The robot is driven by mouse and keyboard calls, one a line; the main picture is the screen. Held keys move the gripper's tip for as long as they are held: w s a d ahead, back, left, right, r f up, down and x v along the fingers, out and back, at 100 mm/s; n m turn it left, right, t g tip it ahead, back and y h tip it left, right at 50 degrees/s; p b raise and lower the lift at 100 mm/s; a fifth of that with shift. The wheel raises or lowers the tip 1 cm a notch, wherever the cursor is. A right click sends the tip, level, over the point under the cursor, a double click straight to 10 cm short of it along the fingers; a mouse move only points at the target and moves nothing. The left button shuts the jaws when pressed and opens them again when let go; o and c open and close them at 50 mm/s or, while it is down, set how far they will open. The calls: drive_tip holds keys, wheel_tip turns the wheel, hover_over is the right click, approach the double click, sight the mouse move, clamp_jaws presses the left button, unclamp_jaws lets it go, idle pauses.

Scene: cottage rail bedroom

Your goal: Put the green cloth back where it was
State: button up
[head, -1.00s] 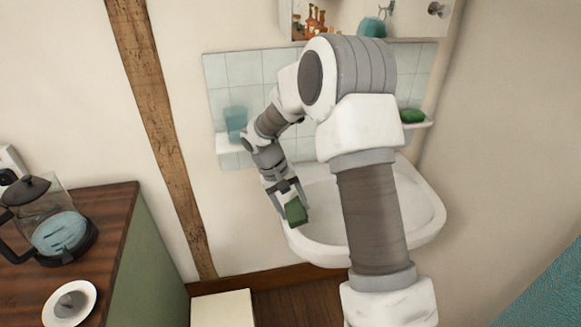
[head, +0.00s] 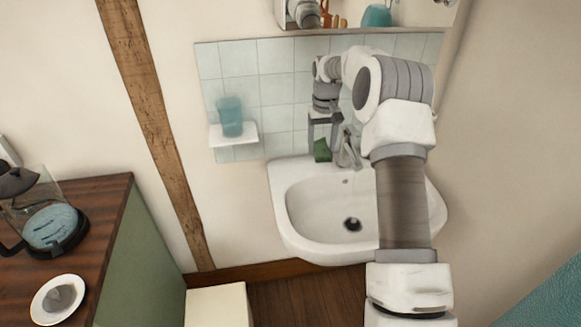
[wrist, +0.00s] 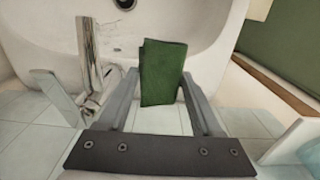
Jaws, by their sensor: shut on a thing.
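The green cloth (head: 322,151) is a small folded dark green piece. It is held between the fingers of my gripper (head: 323,127), which points down at the back of the sink, just left of the tap. In the wrist view the cloth (wrist: 163,65) sticks out beyond the fingertips of my gripper (wrist: 160,82), over the sink's back edge. I cannot tell whether the cloth touches the sink.
The white sink (head: 300,215) has a metal tap (head: 347,153) close beside the cloth. A teal cup (head: 230,115) stands on a small white shelf (head: 234,142) to the left. A mirror shelf (head: 350,31) is above. A wooden counter (head: 105,215) is at left.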

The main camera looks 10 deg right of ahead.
hover_over(288, 171)
wheel_tip(288, 171, down, 6)
drive_tip(key=shift+f+p, duration=0.25)
drive_tip(key=shift+p, duration=0.05)
drive_tip(key=shift+f, duration=2)
drive_tip(key=shift+f, duration=0.1)
drive_tip(key=shift+f, duration=0.15)
drive_tip(key=o, duration=1.2)
drive_tip(key=shift+r, duration=0.2)
wheel_tip(288, 171, up, 12)
drive_tip(key=shift+r+p, duration=0.1)
drive_tip(key=shift+p, duration=0.2)
